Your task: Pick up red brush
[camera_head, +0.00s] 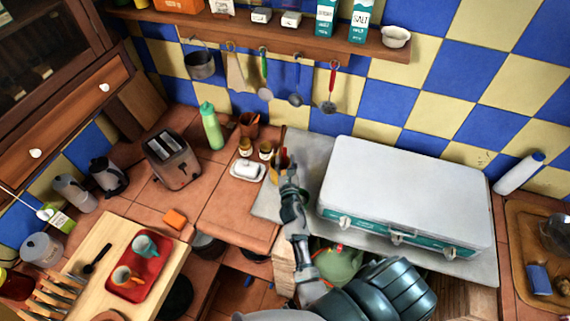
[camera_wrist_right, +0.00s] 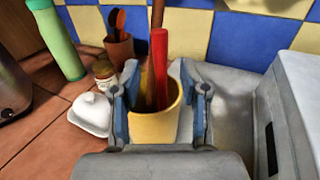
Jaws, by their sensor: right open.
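The red brush (camera_wrist_right: 160,62) stands upright in a yellow cup (camera_wrist_right: 155,128), its red handle rising above the rim. A thin brown stick (camera_wrist_right: 157,25) stands beside it. My right gripper (camera_wrist_right: 157,78) is open, with one finger on each side of the cup and the handle between them; I cannot tell whether the fingers touch the cup. In the head view my right gripper (camera_head: 288,165) is at the back of the grey counter, left of the white case, and hides most of the cup. The brush's lower end is hidden inside the cup. My left gripper is not in view.
A large white case (camera_head: 410,195) stands close on the right. A white butter dish (camera_head: 247,170), small jars (camera_head: 245,147), a brown cup (camera_head: 249,125) and a green bottle (camera_head: 211,128) stand to the left. Utensils (camera_head: 331,85) hang on the tiled wall behind, under a shelf (camera_head: 290,35).

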